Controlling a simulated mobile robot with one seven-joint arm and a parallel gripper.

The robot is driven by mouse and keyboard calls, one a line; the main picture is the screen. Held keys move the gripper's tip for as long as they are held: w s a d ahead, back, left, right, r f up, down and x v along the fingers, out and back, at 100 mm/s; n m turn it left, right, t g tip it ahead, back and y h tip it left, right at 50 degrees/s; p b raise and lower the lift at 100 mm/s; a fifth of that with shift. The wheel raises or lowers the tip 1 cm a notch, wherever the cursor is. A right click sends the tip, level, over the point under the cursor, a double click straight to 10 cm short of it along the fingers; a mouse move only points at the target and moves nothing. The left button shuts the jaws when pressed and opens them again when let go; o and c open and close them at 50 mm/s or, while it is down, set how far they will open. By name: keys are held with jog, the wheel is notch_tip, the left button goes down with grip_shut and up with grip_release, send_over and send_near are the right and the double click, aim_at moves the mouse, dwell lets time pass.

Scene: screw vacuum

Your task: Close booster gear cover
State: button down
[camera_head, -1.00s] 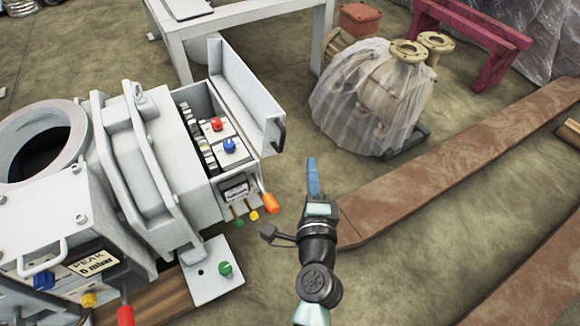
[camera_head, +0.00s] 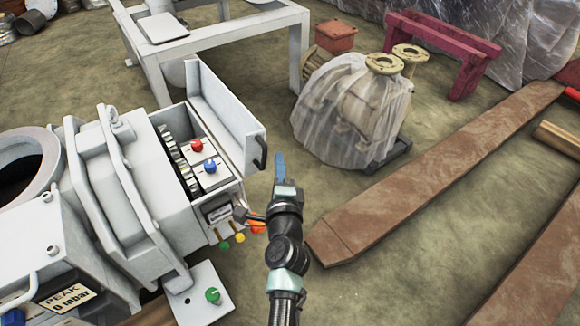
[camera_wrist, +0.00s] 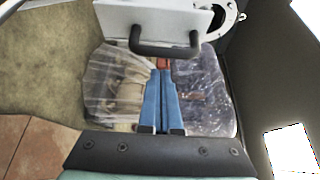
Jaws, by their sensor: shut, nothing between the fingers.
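The booster gear cover (camera_head: 222,115) is a white box-like lid with a dark handle (camera_head: 260,152). It stands open, raised at the far right side of the gear box (camera_head: 225,187), whose inside with gears, a red knob (camera_head: 197,145) and a blue knob (camera_head: 210,166) is exposed. My gripper (camera_head: 280,160) is shut and empty, its blue fingers just right of the cover handle. In the wrist view the shut blue fingers (camera_wrist: 160,85) point toward the dark handle (camera_wrist: 165,48) on the white cover (camera_wrist: 165,15). I cannot tell the exact gap between them.
A plastic-wrapped pump (camera_head: 350,105) and a rusty beam (camera_head: 420,175) lie to the right. A white table frame (camera_head: 230,30) stands behind the cover. Open floor lies between machine and beam.

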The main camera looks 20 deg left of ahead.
jog(key=shift+s+a+r, duration=0.15)
jog(key=shift+s+a, duration=0.35)
